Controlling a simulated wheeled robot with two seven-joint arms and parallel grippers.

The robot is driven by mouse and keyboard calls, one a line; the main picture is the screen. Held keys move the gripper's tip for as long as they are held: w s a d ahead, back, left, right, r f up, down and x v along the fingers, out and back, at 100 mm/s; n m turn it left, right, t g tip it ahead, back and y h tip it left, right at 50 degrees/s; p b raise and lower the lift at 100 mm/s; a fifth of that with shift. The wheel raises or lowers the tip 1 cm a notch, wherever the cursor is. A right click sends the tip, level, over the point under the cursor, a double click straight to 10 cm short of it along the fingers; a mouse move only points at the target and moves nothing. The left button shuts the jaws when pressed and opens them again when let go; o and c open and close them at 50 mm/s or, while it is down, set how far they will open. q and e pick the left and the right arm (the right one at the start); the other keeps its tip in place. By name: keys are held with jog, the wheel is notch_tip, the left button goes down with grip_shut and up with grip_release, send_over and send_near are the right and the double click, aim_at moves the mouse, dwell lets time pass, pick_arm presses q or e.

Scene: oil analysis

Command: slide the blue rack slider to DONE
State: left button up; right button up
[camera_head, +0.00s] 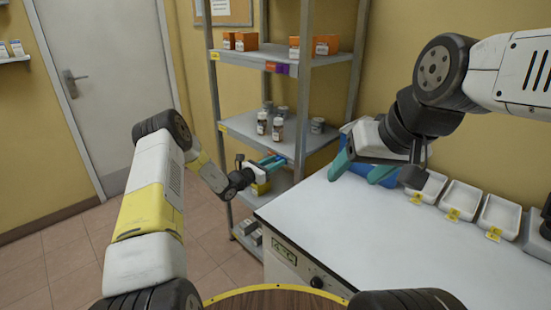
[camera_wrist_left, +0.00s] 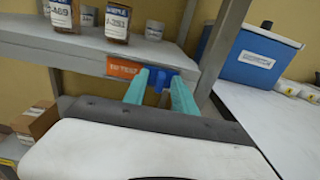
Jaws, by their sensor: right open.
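The blue rack slider (camera_wrist_left: 159,82) sits on the front edge of the metal shelf, just right of an orange label (camera_wrist_left: 123,67) whose lettering is too blurred to read. My left gripper (camera_wrist_left: 160,86) has its teal fingers on either side of the slider and appears closed on it. In the head view, my left gripper (camera_head: 272,161) reaches in to the middle shelf's front edge, and the slider is mostly hidden there. My right gripper (camera_head: 362,166) is open and empty above the white counter. I see no readable DONE mark.
The shelf unit (camera_head: 251,134) holds dark sample bottles (camera_head: 277,128) just above my left gripper and orange boxes (camera_head: 326,45) higher up. The white counter (camera_head: 365,230) stands to the right, with a blue bin (camera_wrist_left: 259,57) and white trays (camera_head: 460,199) at its back.

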pick_arm(q)
grip_shut()
dwell(1.4)
